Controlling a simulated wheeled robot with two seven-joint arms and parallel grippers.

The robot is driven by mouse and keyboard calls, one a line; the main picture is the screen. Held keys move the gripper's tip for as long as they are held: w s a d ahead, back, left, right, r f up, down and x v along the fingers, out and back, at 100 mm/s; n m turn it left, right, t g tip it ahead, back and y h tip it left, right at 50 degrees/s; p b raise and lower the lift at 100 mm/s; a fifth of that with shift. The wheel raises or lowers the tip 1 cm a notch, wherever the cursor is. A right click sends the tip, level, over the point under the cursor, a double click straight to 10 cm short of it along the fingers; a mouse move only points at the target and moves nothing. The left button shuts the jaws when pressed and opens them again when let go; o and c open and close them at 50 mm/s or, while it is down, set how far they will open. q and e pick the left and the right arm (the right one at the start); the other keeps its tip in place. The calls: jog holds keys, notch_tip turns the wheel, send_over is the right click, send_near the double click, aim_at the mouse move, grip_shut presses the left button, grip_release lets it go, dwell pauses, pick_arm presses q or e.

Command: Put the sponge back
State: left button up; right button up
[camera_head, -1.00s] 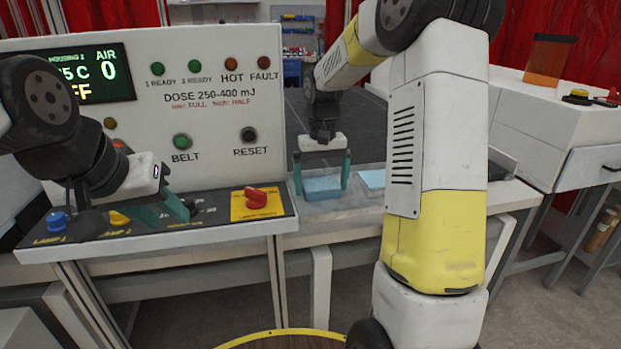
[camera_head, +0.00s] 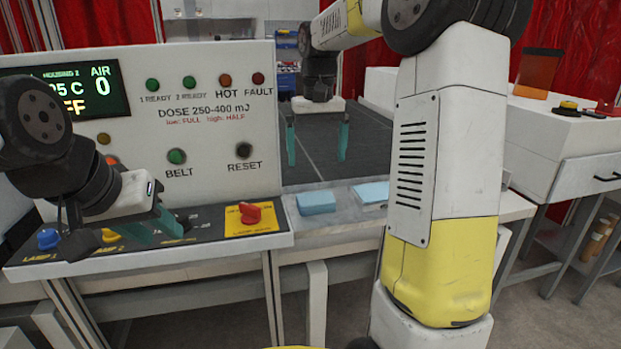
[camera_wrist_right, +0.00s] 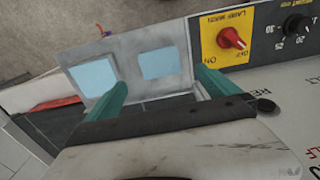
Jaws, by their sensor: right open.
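A light blue sponge block (camera_head: 317,202) lies on the grey metal tray (camera_head: 343,217), just right of the red switch. It also shows in the right wrist view (camera_wrist_right: 157,63). A second, flat light blue piece (camera_head: 371,192) lies beside it on the tray, partly hidden by my right arm in the head view; it is whole in the right wrist view (camera_wrist_right: 92,76). My right gripper (camera_head: 317,162) is open and empty, raised above the tray with its fingers pointing down. My left gripper (camera_head: 162,234) hangs low over the control panel; its finger gap is unclear.
The control panel with a red switch on a yellow plate (camera_head: 250,214), a blue button (camera_head: 48,239) and a yellow button (camera_head: 111,236) is left of the tray. A dark belt (camera_head: 360,140) runs behind the tray. A white cabinet (camera_head: 560,140) stands at right.

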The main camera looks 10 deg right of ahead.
jog(key=s+a+f+t+y, duration=0.1)
jog(key=s+t, duration=0.5)
jog(key=s, duration=1.7)
jog(key=shift+a+f+y, duration=0.15)
jog(key=shift+a+y, duration=0.4)
jog(key=shift+y, duration=0.05)
jog(key=shift+s, duration=0.1)
